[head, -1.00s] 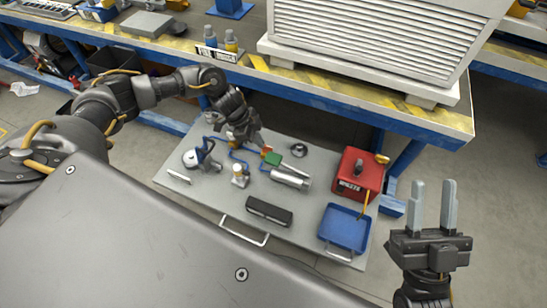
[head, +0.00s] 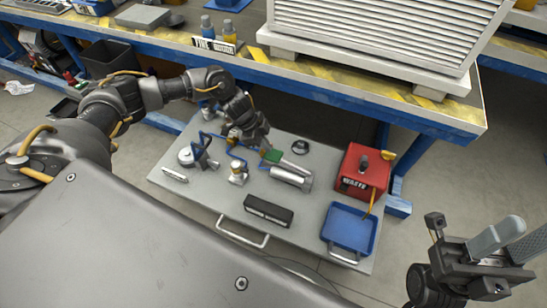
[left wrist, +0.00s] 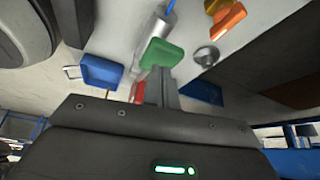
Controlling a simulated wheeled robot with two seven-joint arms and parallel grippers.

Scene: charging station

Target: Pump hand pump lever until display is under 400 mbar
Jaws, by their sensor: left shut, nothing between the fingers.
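The hand pump (head: 291,178) is a silver cylinder lying on a grey cart top, with a green-gripped lever (head: 271,156) at its left end. The green grip also shows in the left wrist view (left wrist: 160,53), just beyond my fingers. My left gripper (head: 263,147) is shut and empty, right beside the green grip; I cannot tell whether it touches. A black box (head: 268,210), perhaps the display, lies in front of the pump; no reading is legible. My right gripper (head: 510,238) is open and empty, off the cart's right side.
A red waste box (head: 361,172) and a blue tray (head: 348,230) stand at the cart's right. Small fittings with blue hoses (head: 238,172) stand left of the pump. A blue-edged workbench (head: 330,85) overhangs behind the cart.

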